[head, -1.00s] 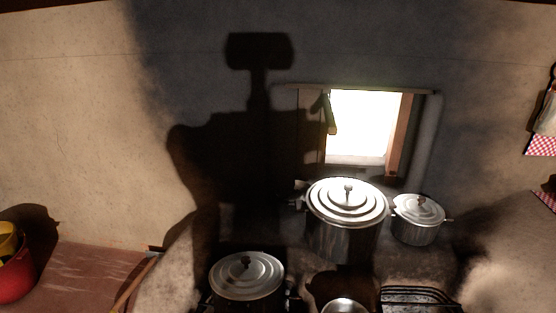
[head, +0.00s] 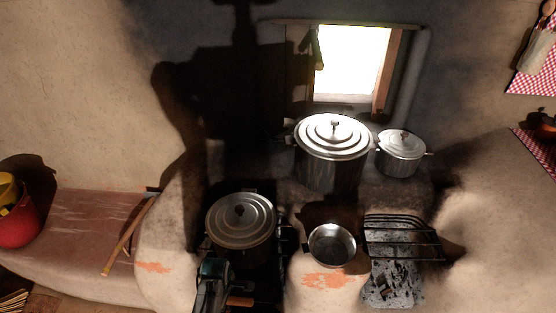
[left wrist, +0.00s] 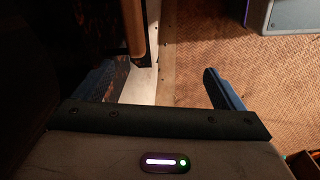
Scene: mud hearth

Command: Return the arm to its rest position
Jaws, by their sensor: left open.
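My left gripper (left wrist: 158,88) shows in the left wrist view. Its two dark blue fingers are wide apart, with nothing held between them. Beyond the fingers lie a pale strip (left wrist: 145,85) and a woven brown floor surface (left wrist: 195,60). In the head view a dark jointed form enters at the bottom, left of the middle, in front of the left pot; it looks like part of my arm, but I cannot tell which part. No right gripper can be made out.
A lidded pot (head: 240,218) stands on the hearth at front left. A small open pan (head: 332,246) and a wire grill (head: 403,238) are to its right. A large lidded pot (head: 333,150) and a smaller one (head: 401,152) stand behind. A red bucket (head: 18,225) is far left.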

